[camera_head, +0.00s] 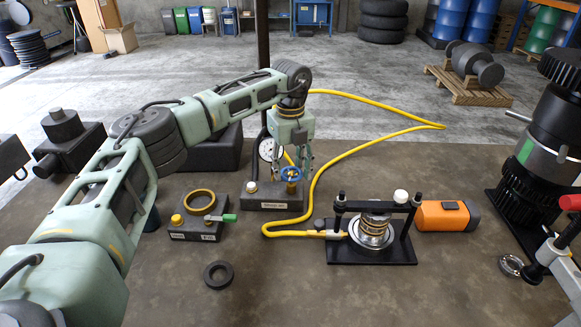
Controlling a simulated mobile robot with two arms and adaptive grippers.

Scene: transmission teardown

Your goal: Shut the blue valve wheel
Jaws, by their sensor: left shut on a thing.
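The blue valve wheel (291,173) sits on top of a brass valve on a dark block (262,201) with a white label, near the middle of the table. My left gripper (292,167) reaches down from above with its fingers at the wheel's rim, shut on it. The fingers partly cover the wheel. A round pressure gauge (269,150) stands just behind and left of the wheel. A yellow hose (345,155) runs from near the valve block. My right gripper is not in view.
A black press frame (372,250) holding a ringed metal part stands to the right, beside an orange box (446,215). A block with a brass ring and green handle (203,214) lies left. A dark ring (218,275) lies in front. The front middle table is clear.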

